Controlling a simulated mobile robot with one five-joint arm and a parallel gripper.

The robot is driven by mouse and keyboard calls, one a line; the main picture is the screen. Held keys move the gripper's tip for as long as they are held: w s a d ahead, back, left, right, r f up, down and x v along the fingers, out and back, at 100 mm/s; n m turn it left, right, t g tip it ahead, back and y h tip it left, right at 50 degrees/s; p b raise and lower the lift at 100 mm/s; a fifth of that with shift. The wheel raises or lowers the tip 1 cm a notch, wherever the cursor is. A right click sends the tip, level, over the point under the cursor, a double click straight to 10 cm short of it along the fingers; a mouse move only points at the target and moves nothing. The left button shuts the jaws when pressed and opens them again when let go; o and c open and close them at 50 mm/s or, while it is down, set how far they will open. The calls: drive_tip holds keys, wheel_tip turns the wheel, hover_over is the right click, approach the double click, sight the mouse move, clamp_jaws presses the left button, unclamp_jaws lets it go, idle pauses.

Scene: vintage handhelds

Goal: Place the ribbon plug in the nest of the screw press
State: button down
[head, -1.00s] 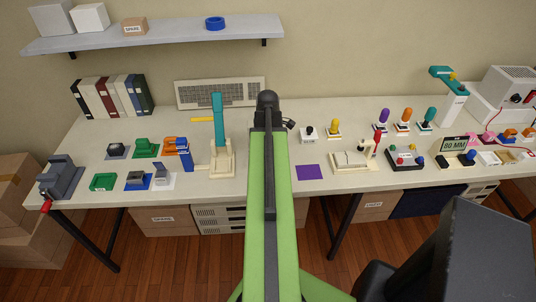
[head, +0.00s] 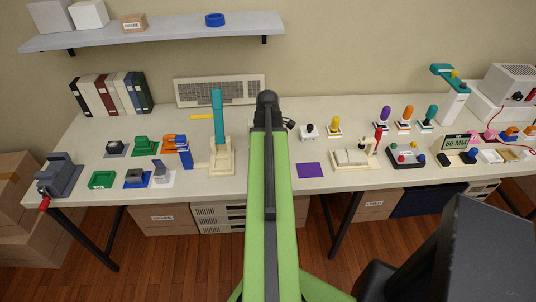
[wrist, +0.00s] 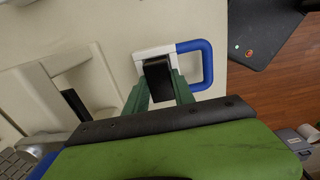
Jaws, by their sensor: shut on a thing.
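My gripper (wrist: 161,92) shows in the wrist view with two green fingers. It is shut on a piece with a dark block, a white collar and a blue loop, which looks like the ribbon plug (wrist: 196,46). The held piece is over the pale bench near its front edge; its exact height is unclear. In the head view my green arm hides the gripper and plug. A grey device with a red handle at the bench's left end looks like the screw press (head: 60,176). Its nest is too small to make out.
A cream stand with a teal column (head: 218,125) rises left of my arm. A keyboard (head: 220,92) is behind it. Small coloured parts, including a green tray (head: 103,180), lie between stand and grey device. A purple card (head: 311,170) lies right of my arm on clear bench.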

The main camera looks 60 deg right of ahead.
drive_tip(key=shift+s+a+f+b, duration=0.25)
drive_tip(key=shift+f+b, duration=0.1)
drive_tip(key=shift+b, duration=0.15)
drive_tip(key=c, duration=1)
unclamp_jaws()
drive_tip(key=shift+s+a, duration=0.1)
drive_tip(key=shift+a, duration=0.05)
drive_tip(key=shift+o, duration=0.2)
drive_tip(key=shift+d+r+p, duration=0.35)
drive_tip(key=shift+r+p, duration=0.1)
drive_tip(key=shift+p, duration=0.2)
drive_tip(key=r+p, duration=0.1)
drive_tip(key=d+r+p, duration=0.1)
drive_tip(key=r+p, duration=0.1)
drive_tip(key=s+r+p, duration=0.1)
drive_tip(key=shift+d+r, duration=0.15)
drive_tip(key=s+d, duration=0.8)
drive_tip(key=s, duration=0.3)
drive_tip(key=shift+s+f, duration=0.15)
drive_tip(key=shift+f, duration=0.05)
